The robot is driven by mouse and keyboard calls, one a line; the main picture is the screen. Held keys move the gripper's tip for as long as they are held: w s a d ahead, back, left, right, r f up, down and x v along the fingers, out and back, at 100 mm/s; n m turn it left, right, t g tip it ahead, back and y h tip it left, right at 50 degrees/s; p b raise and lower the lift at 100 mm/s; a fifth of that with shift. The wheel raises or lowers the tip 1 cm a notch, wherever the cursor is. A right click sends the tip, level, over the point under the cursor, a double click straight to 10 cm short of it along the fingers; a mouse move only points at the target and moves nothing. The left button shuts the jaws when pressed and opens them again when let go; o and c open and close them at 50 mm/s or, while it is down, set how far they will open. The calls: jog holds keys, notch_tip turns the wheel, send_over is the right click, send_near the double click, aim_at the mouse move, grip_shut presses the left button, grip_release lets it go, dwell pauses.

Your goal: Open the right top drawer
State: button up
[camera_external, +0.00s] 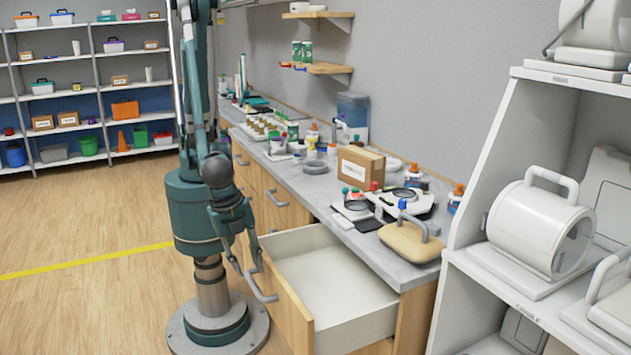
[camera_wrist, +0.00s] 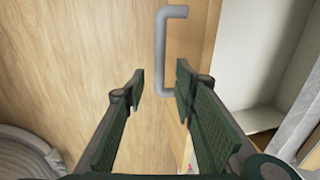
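The right top drawer (camera_external: 325,272) is pulled far out of the wooden cabinet, and its white interior is empty. Its grey bar handle (camera_external: 262,284) is on the wooden front panel (camera_external: 289,308). My gripper (camera_external: 249,268) is close to this handle on the outer side of the drawer. In the wrist view my gripper (camera_wrist: 160,82) is open, its two dark green fingers apart. The handle (camera_wrist: 166,91) shows between and beyond the fingertips, nearer the right one. I cannot tell whether a finger touches it. Part of the white interior (camera_wrist: 257,62) shows at the right.
The grey worktop (camera_external: 375,250) above holds a tan case (camera_external: 410,243), a cardboard box (camera_external: 361,167) and several small items. Another drawer handle (camera_external: 277,198) is farther back, on a shut front. A white shelf unit (camera_external: 478,220) stands at the right. The floor at left is clear.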

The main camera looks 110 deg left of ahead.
aim_at(254, 286)
jog(key=shift+w+a+f+b, duration=0.2)
jog(key=shift+f, duration=1.05)
jog(key=shift+w+a+f+b, duration=0.15)
jog(key=shift+f, duration=1.1)
jog(key=shift+w+a+f+b, duration=0.2)
jog(key=shift+f, duration=1.05)
jog(key=shift+c, duration=0.3)
grip_shut()
jog(key=shift+s+d, duration=0.1)
